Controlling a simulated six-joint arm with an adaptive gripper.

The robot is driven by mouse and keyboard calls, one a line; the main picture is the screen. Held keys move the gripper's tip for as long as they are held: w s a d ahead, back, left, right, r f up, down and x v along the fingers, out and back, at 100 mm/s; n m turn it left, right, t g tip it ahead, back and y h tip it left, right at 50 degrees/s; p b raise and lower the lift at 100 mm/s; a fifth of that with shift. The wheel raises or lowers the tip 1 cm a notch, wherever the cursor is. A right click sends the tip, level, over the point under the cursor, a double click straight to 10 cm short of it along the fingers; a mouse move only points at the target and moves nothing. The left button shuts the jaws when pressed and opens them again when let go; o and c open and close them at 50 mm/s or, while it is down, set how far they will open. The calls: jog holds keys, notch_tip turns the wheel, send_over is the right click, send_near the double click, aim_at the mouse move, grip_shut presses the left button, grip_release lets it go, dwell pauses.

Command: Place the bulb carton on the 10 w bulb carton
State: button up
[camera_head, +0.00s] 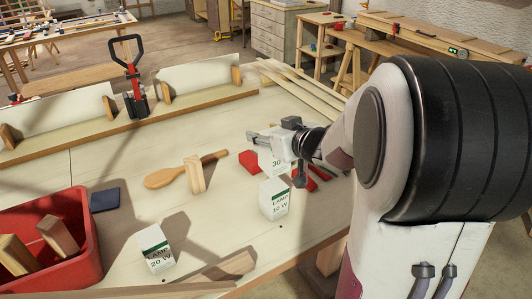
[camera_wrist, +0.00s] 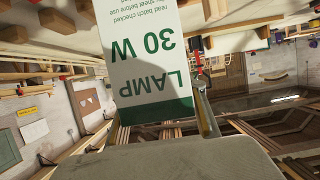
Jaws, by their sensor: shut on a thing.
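My gripper (camera_head: 280,155) is shut on a white bulb carton (camera_head: 270,162) with a green band. In the wrist view this carton (camera_wrist: 140,60) reads LAMP 30 W, upside down in that picture. The white 10 W bulb carton (camera_head: 273,200) stands upright on the bench. In the head view the held carton appears directly above it, its lower edge meeting the other's top in the picture. I cannot tell whether they touch. Gripper parts hide some of the held carton.
A 20 W carton (camera_head: 155,249) stands at the front. A red bin (camera_head: 85,250) with wooden blocks is at left. A wooden block (camera_head: 194,174), a wooden paddle (camera_head: 165,178) and a red block (camera_head: 249,161) lie nearby. A dark blue pad (camera_head: 105,200) lies by the bin.

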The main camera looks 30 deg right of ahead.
aim_at(266, 151)
jog(key=shift+f, duration=1.05)
jog(key=shift+f, duration=1.85)
jog(key=shift+f, duration=0.1)
jog(key=o, duration=1.1)
jog(key=shift+o, duration=0.2)
jog(key=v, duration=1.2)
